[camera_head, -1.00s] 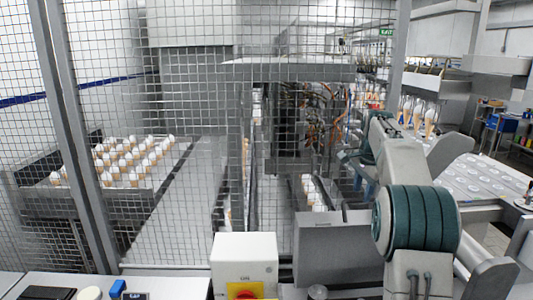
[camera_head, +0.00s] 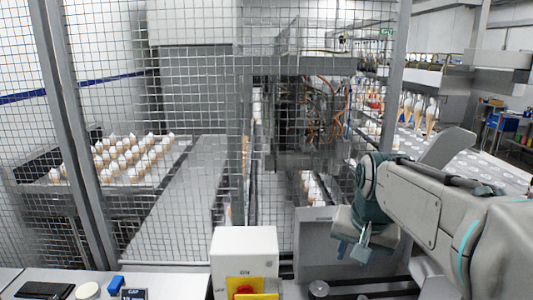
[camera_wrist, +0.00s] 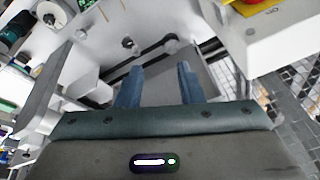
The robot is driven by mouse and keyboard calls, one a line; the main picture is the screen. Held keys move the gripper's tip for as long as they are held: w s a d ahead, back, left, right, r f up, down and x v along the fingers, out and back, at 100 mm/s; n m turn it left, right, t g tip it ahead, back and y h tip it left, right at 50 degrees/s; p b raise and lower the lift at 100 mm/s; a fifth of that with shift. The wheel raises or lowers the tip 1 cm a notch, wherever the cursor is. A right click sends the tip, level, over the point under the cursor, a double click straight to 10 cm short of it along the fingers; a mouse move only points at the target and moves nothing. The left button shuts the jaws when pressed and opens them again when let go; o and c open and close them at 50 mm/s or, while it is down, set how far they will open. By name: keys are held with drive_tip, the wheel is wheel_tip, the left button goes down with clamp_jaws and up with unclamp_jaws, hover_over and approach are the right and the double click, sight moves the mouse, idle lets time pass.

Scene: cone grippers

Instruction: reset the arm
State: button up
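My arm reaches in from the right edge in the head view and bends down at its end. My gripper (camera_head: 354,250) hangs at the lower right of the head view, in front of a grey metal housing. In the wrist view, the two blue fingers of my gripper (camera_wrist: 160,88) stand apart with a clear gap between them. Nothing is held between them. Grey machine surfaces show beyond the fingers.
A white control box (camera_head: 244,258) with a yellow panel stands left of my gripper. Wire mesh fencing (camera_head: 190,100) closes off the machine behind. Ice cream cones (camera_head: 130,158) stand in a tray at left.

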drive_tip(key=s+a+f+n, duration=0.2)
drive_tip(key=s+f+n, duration=0.2)
drive_tip(key=s+f, duration=0.4)
drive_tip(key=s, duration=0.5)
drive_tip(key=shift+a+f+b, duration=0.2)
drive_tip(key=shift+f+b, duration=0.2)
idle(0.3)
